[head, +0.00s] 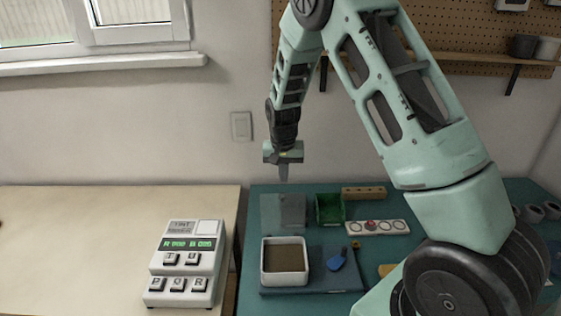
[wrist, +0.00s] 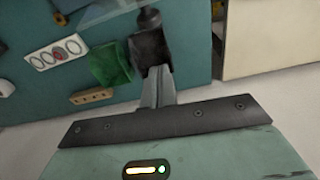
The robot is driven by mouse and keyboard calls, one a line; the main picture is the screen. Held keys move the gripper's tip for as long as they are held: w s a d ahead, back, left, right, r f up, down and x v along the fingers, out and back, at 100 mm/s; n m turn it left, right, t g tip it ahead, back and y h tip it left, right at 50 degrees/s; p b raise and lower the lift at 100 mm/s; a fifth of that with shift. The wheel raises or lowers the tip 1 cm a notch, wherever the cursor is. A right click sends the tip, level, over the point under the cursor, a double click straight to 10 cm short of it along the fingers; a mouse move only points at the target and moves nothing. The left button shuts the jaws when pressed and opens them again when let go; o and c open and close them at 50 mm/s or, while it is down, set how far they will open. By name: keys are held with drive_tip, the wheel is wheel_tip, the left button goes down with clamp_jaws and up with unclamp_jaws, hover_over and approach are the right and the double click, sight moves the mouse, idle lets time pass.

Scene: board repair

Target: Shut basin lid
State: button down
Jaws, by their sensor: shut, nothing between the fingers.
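The basin (head: 264,262) is a white-rimmed square tub with a brown inside, on a dark mat in the head view. A grey, slightly see-through panel (head: 283,211), which looks like its lid, shows just behind it, off the opening. I cannot tell whether it is hinged to the basin. My gripper (head: 284,176) points down above and behind this panel, apart from it, its fingers together and empty.
A green bin (head: 329,209) stands right of the panel, with a wooden block (head: 363,193) behind and a white strip with round sockets (head: 377,227) beside it. A blue tool (head: 337,260) lies right of the basin. A white keyed device (head: 184,263) stands on the left table.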

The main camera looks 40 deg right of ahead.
sight(283, 212)
drive_tip(key=shift+s+a+f+p, duration=0.55)
drive_tip(key=shift+s, duration=0.15)
drive_tip(key=shift+s+a+f+p, duration=0.5)
drive_tip(key=shift+s+f, duration=0.05)
drive_tip(key=shift+s, duration=0.15)
drive_tip(key=shift+a+r, duration=0.1)
